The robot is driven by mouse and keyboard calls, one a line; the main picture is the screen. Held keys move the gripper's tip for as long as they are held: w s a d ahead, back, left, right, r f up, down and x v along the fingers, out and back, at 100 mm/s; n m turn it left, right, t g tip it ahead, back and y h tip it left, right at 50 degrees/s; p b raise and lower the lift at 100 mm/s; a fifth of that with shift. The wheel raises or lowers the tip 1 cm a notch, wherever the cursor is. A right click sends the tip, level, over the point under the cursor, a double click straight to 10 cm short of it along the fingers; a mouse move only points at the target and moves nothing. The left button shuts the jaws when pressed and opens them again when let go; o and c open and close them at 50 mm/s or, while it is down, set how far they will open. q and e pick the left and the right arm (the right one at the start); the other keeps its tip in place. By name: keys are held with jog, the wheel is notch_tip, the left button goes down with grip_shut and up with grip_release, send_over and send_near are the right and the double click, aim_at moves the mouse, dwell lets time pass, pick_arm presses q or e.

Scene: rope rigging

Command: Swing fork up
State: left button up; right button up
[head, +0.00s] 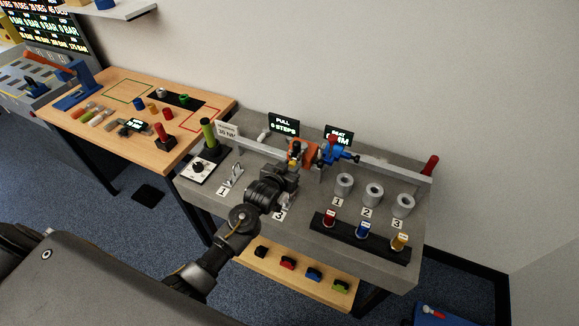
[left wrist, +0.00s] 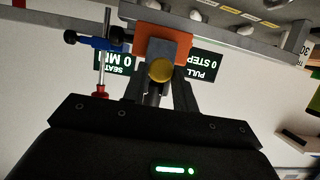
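My left gripper (head: 293,160) reaches over the grey bench to an orange block (head: 303,150) on the long rail. In the left wrist view the orange block (left wrist: 150,32) carries a grey piece, and a round yellow knob (left wrist: 160,70) shows between my left fingertips (left wrist: 162,78). I cannot tell whether the fingers press on the knob. A blue clamp (head: 335,153) with a red-ended screw sits just right of the orange block; it also shows in the left wrist view (left wrist: 100,42). I cannot make out the fork for certain. My right gripper is not in view.
Screens (head: 284,124) stand behind the rail. Several grey rings (head: 373,195) and a black rack (head: 345,229) with red, blue and yellow pieces lie at the right. A green-handled lever (head: 208,135) stands at the left. A wooden table (head: 110,85) adjoins the bench.

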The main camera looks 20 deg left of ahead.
pick_arm(q)
jog(key=o, duration=0.4)
jog(key=shift+c, duration=0.2)
jog(key=b+v, duration=0.2)
jog(key=v, duration=0.8)
jog(key=shift+s+r, duration=0.2)
jog(key=shift+s, duration=0.15)
jog(key=shift+c, duration=0.3)
